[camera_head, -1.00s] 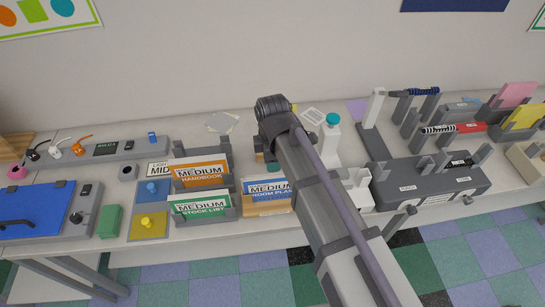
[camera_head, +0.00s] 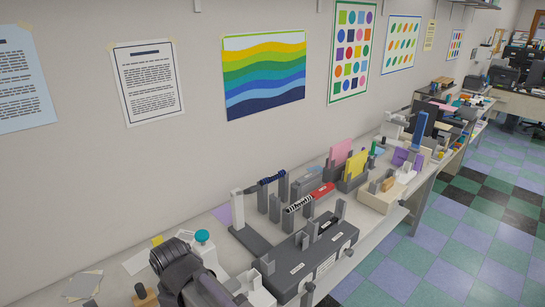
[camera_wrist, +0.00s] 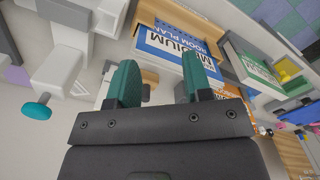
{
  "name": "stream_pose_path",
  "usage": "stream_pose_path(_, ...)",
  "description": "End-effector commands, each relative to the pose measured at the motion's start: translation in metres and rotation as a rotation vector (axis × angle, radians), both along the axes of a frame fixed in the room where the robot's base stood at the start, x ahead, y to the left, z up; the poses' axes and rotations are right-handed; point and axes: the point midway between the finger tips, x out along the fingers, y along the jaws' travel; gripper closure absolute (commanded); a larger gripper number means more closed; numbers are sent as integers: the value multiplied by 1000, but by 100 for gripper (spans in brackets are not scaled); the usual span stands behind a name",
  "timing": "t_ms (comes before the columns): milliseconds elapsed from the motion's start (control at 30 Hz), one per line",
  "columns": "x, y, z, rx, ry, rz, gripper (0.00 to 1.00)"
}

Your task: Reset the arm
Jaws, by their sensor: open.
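My gripper (camera_wrist: 159,62) shows in the wrist view with two teal fingers set apart and nothing between them. Beyond the fingertips is a blue-and-white card marked ROOM PLAN (camera_wrist: 172,46) in a wooden holder. A green-edged card (camera_wrist: 250,68) stands to its right. In the head view my dark arm shows at the bottom left, over the bench; its fingers are hidden there.
A dark grey box with upright posts (camera_head: 318,262) stands right of my arm. Behind it are a red binding piece (camera_head: 322,191), a yellow card (camera_head: 355,165) and a pink card (camera_head: 341,150). Posters hang on the wall. The tiled floor at right is clear.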

Motion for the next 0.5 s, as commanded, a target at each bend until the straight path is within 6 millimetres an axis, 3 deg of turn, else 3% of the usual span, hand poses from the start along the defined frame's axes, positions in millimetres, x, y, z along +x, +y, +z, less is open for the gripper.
stream_pose_path(33,11,-41,-9,0,-1,-172,54)
stream_pose_path(167,41,-141,-21,2,-2,-629,54)
stream_pose_path(200,47,-176,-25,2,-2,-768,54)
stream_pose_path(300,53,-267,-37,2,-3,-1080,54)
stream_pose_path(400,50,-342,-46,2,-3,-1262,54)
stream_pose_path(500,52,-385,-49,3,-3,-1367,54)
